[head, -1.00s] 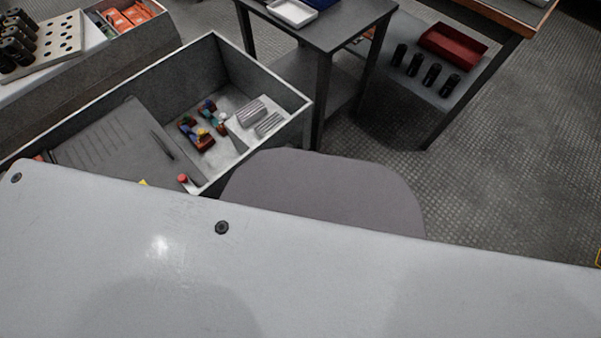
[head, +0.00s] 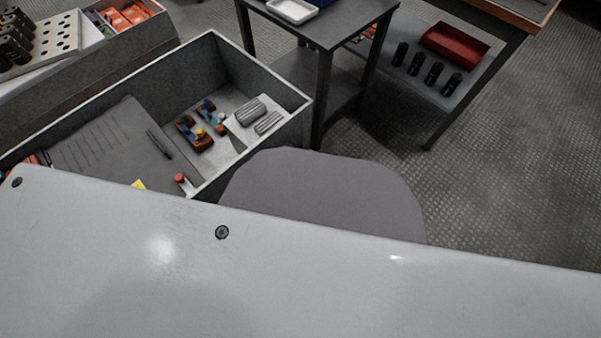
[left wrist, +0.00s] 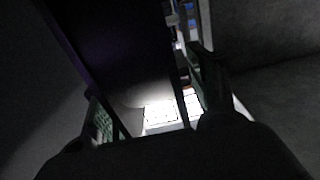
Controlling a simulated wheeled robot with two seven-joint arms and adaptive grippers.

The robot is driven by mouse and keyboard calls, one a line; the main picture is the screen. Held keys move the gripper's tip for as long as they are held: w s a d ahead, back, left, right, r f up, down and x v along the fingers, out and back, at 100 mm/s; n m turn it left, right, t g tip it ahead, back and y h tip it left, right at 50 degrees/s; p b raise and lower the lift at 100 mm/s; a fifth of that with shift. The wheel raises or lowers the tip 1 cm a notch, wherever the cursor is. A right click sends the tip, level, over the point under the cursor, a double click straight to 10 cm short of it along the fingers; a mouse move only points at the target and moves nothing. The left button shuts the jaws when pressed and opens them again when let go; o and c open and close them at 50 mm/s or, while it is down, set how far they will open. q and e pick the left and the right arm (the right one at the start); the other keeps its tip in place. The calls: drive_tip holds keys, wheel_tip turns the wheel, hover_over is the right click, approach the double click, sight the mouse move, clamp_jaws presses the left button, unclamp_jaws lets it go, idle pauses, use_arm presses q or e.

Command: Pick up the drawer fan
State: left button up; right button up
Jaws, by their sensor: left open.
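I cannot make out a fan for certain in either view. In the head view an open grey drawer (head: 262,68) stands at the left, partly hidden by my own pale body panel. It holds grey ribbed blocks (head: 252,112) on a light tray, small red, blue and yellow parts (head: 195,133), and a dark grey panel with slots (head: 110,150). My left gripper (left wrist: 150,100) is open in the dark left wrist view, with a dark shape and a bright gridded patch (left wrist: 165,108) beyond its fingers. Neither gripper shows in the head view.
A small dark table (head: 325,30) with a white tray (head: 292,10) stands behind the drawer. A shelf at the upper right carries black cylinders (head: 433,73) and a red bin (head: 455,45). A perforated rack (head: 50,42) is at the upper left. Floor at the right is clear.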

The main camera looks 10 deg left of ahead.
use_arm(q)
drive_tip(key=c, duration=0.8)
clamp_jaws()
drive_tip(key=shift+r, duration=0.2)
